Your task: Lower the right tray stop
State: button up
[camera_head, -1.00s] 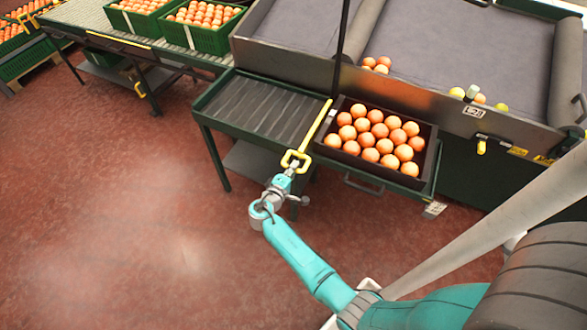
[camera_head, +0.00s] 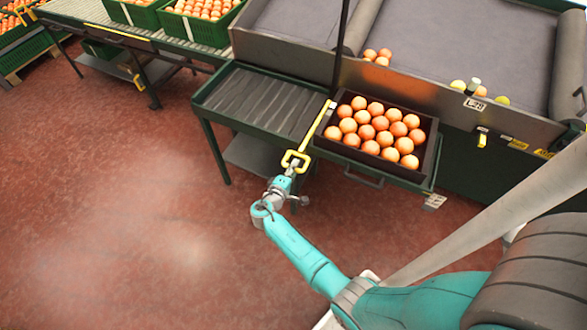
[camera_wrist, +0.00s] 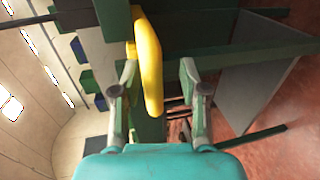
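The right tray stop is a yellow bar (camera_head: 317,127) with a yellow loop handle (camera_head: 296,160) at its near end. The bar lies at the left side of a dark tray (camera_head: 367,165) filled with oranges. My gripper (camera_head: 292,169) is at the loop handle. In the wrist view the handle (camera_wrist: 151,65) stands between the two fingers of my gripper (camera_wrist: 160,88), close to the left finger. A gap shows between the handle and the right finger, so the gripper looks open. Contact with the left finger cannot be told.
An empty ribbed green table (camera_head: 265,98) stands left of the stop. A thin black pole (camera_head: 340,50) rises behind it. The sorting machine's metal wall (camera_head: 440,97) stands behind the tray. Green crates (camera_head: 203,27) of oranges are at the back left. The red floor (camera_head: 130,220) is clear in front.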

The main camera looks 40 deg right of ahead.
jog(key=v, duration=1.2)
dwell(0.4)
jog(key=shift+f, duration=0.1)
